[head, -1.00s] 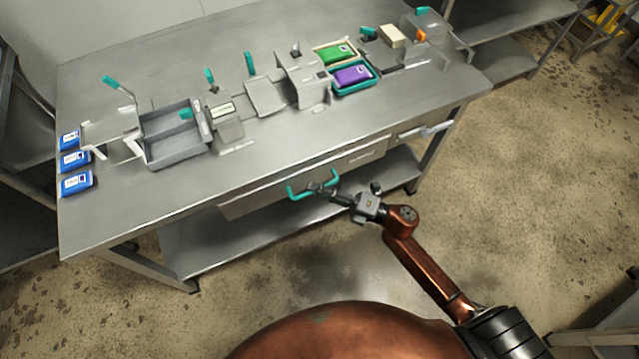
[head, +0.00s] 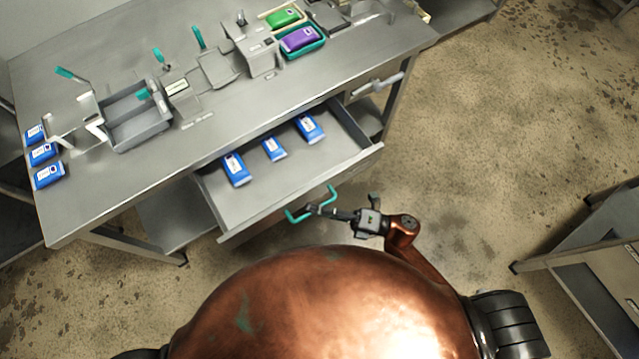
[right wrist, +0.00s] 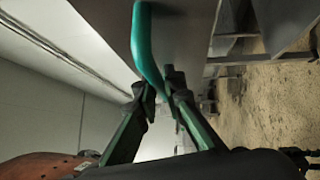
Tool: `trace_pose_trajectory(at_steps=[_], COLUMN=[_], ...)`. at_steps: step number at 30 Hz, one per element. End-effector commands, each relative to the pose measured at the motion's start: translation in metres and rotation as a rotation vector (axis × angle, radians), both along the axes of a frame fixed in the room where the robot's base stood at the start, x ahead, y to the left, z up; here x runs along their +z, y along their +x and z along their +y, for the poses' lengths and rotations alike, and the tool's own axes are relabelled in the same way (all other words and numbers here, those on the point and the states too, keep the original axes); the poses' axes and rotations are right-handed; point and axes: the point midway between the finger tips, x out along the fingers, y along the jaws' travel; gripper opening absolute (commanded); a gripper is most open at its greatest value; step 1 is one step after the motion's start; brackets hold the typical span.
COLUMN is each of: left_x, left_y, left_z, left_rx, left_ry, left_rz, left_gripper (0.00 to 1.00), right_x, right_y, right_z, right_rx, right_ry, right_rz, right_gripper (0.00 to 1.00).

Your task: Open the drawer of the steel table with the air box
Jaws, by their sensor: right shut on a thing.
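The drawer (head: 262,192) of the steel table (head: 150,190) stands pulled well out from under the tabletop. Several blue-and-white packs lie in it, such as one on the left (head: 236,168), a smaller one in the middle (head: 273,148) and one on the right (head: 309,128). My right gripper (head: 322,209) is shut on the teal drawer handle (head: 297,217) at the drawer's front. In the right wrist view, the fingers (right wrist: 158,88) close around the teal bar (right wrist: 145,45). The left gripper is not in view. I cannot tell which device on the tabletop is the air box.
Blue packs (head: 43,155) lie at the table's left end. A grey tray box (head: 135,120), several teal-handled devices and purple (head: 300,39) and green (head: 283,18) packs stand on top. A second drawer handle (head: 378,86) is at right. Another steel unit (head: 590,250) stands at the right; floor between is clear.

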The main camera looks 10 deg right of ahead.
Motion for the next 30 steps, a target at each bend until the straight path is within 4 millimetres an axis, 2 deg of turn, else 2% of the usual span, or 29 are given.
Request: trace_pose_trajectory(at_steps=[6, 17, 18, 24, 30], left_x=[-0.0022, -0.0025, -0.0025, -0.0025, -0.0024], left_y=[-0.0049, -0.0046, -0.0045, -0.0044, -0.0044], left_z=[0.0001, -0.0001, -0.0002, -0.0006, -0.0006], left_rx=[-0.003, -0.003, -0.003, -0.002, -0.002], left_ry=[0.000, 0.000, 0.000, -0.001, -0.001], left_rz=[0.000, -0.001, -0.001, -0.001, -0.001], left_gripper=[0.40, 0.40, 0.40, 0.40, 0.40], right_x=[-0.0010, -0.0014, -0.0014, -0.0008, -0.0003], right_y=[-0.0086, -0.0095, -0.0095, -0.0096, -0.0096], right_z=[0.0017, 0.0015, 0.0015, 0.0019, 0.0022], right_rx=[0.017, 0.017, 0.017, 0.017, 0.018], right_ry=[-0.003, -0.003, -0.003, -0.002, -0.001], right_rz=[0.001, 0.001, 0.001, 0.001, 0.000], right_gripper=[0.00, 0.00, 0.12, 0.25, 0.27])
